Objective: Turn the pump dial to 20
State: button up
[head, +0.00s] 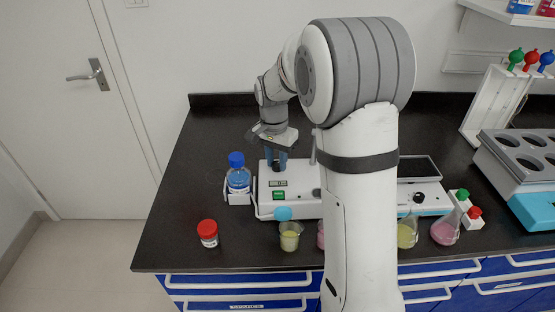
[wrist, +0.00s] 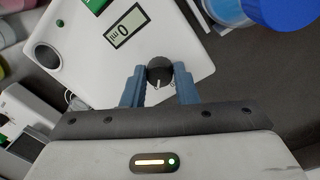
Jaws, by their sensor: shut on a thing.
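The pump (head: 265,208) is a white box on the black bench, with a small display (head: 278,183) and a green switch (head: 279,195) on its top. Its black dial (wrist: 160,70) has a pale pointer mark and stands between the blue fingers of my gripper (wrist: 160,85). My gripper (head: 276,159) comes down over the dial from above and is shut on it. In the wrist view the display (wrist: 127,27) is turned and seems to read 0 ml. In the head view the fingers partly hide the dial, and my arm covers the pump's right side.
A blue-capped bottle (head: 238,178) stands close left of the pump. A red-capped jar (head: 208,233), a beaker of yellow liquid (head: 289,237) and flasks, one pink (head: 445,231), stand along the front. A white rack (head: 495,100) and a grey holed block (head: 520,155) are at right. The back left bench is clear.

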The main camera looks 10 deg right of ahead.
aim_at(276, 163)
dwell(0.4)
jog(key=o, duration=1)
jog(key=shift+w+a+r, duration=0.1)
jog(key=shift+r, duration=1.85)
jog(key=shift+w+r, duration=0.1)
jog(key=shift+r, duration=1.85)
jog(key=shift+s, duration=0.1)
